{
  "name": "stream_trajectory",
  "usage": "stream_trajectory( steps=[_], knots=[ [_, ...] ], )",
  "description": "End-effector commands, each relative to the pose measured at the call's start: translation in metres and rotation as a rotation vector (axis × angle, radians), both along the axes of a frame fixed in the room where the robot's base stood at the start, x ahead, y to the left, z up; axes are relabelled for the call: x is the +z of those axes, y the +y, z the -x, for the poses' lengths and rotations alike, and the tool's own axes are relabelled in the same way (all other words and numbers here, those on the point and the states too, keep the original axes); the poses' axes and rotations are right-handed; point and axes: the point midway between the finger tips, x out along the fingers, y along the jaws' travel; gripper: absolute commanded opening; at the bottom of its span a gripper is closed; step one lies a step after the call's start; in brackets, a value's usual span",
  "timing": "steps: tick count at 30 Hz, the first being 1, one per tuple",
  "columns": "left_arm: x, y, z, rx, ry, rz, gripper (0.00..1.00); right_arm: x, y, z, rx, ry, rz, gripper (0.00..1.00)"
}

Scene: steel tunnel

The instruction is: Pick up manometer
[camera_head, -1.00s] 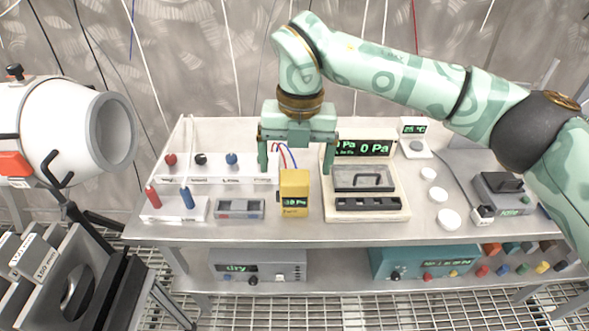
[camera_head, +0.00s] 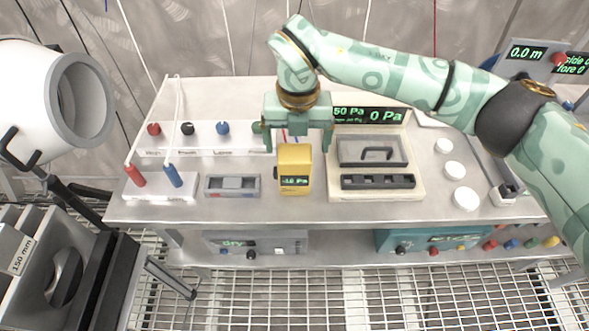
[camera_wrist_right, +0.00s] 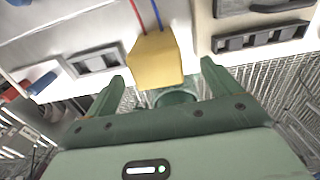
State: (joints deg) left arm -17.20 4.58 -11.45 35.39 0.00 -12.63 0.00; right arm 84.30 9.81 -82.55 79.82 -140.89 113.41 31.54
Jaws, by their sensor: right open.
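The manometer (camera_head: 294,168) is a small yellow box with a green Pa readout on its front. It stands upright near the front edge of the steel bench (camera_head: 262,212), left of the large Pa-display unit. My right gripper (camera_head: 298,142) is open, with its fingers pointing down just above and behind the manometer in the head view. In the right wrist view, the manometer (camera_wrist_right: 155,62) shows between and beyond the two spread fingers, with a red and a blue tube at its top. Whether the fingers touch it cannot be told. My left gripper is out of view.
Left of the manometer are a small grey block (camera_head: 232,186) and a white base with red and blue probes (camera_head: 150,188). Right is the Pa-display unit with a handled grey lid (camera_head: 372,151), then white discs (camera_head: 466,199). A lower shelf (camera_head: 330,247) holds boxes.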

Motion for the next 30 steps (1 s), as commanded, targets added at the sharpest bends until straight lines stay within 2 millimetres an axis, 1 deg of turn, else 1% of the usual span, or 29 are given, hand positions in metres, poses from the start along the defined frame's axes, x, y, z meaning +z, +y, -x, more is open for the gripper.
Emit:
stream_trajectory(
  steps=[2, 6, 9, 13, 19, 20, 21, 23, 24, 25, 30],
  knots=[
    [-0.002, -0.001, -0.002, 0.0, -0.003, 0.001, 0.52, -0.007, 0.001, 0.001, 0.0, 0.002, -0.001, 0.89],
    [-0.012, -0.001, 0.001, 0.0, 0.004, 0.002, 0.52, -0.032, 0.005, 0.002, -0.001, 0.006, -0.001, 0.89],
    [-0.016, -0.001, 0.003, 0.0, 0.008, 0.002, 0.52, -0.047, 0.005, 0.002, -0.001, 0.004, 0.0, 0.89],
    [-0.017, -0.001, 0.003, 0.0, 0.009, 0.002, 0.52, -0.054, 0.005, 0.002, -0.001, 0.001, -0.001, 0.89],
    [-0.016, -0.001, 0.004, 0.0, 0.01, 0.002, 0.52, -0.053, 0.006, 0.001, -0.001, -0.001, -0.001, 0.89],
    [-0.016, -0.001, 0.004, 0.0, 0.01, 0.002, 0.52, -0.053, 0.006, 0.001, -0.001, -0.001, -0.001, 0.81],
    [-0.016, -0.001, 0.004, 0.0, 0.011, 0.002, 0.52, -0.053, 0.005, 0.001, -0.001, -0.001, 0.0, 0.7],
    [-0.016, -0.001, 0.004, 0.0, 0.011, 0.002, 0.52, -0.053, 0.006, 0.001, -0.001, -0.001, 0.0, 0.53],
    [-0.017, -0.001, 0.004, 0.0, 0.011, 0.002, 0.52, -0.053, 0.006, 0.002, -0.001, -0.001, 0.0, 0.42],
    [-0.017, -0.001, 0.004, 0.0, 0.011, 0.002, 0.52, -0.053, 0.005, 0.002, -0.001, -0.001, 0.0, 0.36],
    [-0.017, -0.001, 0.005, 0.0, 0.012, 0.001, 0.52, -0.052, 0.006, 0.001, 0.0, -0.001, -0.001, 0.36]
  ],
)
